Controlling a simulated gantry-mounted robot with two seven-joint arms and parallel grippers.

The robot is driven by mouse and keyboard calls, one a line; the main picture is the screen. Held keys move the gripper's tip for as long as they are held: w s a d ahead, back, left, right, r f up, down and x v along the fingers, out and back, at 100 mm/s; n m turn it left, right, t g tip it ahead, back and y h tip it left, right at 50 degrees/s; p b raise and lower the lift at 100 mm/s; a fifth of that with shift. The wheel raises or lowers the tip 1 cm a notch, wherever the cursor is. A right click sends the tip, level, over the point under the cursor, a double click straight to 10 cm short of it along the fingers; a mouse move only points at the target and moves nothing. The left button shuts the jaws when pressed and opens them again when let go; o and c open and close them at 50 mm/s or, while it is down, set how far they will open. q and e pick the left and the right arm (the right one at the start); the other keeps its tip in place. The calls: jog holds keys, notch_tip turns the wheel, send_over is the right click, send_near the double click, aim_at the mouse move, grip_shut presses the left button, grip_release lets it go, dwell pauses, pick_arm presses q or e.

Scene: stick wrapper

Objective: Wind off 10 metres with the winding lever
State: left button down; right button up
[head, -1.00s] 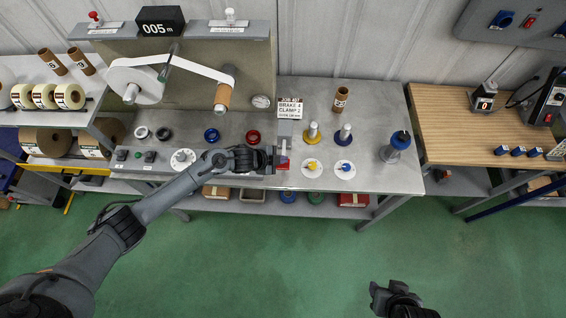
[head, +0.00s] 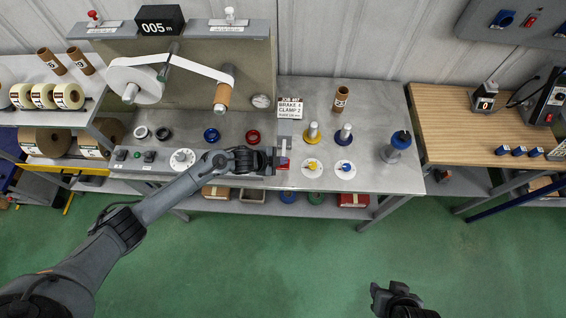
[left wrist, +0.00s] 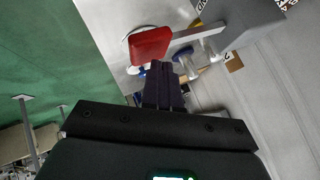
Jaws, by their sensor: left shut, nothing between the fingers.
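The winding lever (head: 284,161) has a red handle and sits at the right end of the winding machine's front (head: 220,182). In the left wrist view the red handle (left wrist: 150,44) is on a grey bar. My left gripper (head: 273,160) is shut and empty, with its fingertips (left wrist: 160,68) right beside the red handle; I cannot tell if they touch. The counter (head: 158,27) reads 005 m. A white strip (head: 200,68) runs from the white roll (head: 137,80) to a brown core (head: 223,94). My right gripper (head: 388,296) is low over the floor, its jaws unclear.
A job card (head: 290,107) reads brake 4, clamp 2. A dial (head: 182,159) and coloured rings lie on the machine's front. Yellow and blue posts, a loose core (head: 341,98) and a blue-topped tool (head: 399,143) stand on the steel table. A wooden bench (head: 470,130) is at right.

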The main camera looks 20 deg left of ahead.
pick_arm(q)
jog(key=shift+f+b, duration=0.85)
jog(key=shift+f, duration=0.35)
dwell(0.8)
jog(key=shift+f+b, duration=0.35)
jog(key=shift+f, duration=0.3)
dwell(0.9)
jog(key=shift+r, duration=0.1)
jog(key=shift+s+r+p, duration=0.1)
jog(key=shift+r+p, duration=1.2)
jog(key=shift+r, duration=0.1)
jog(key=shift+r+p, duration=0.65)
jog(key=shift+r, duration=0.1)
jog(key=shift+r, duration=0.1)
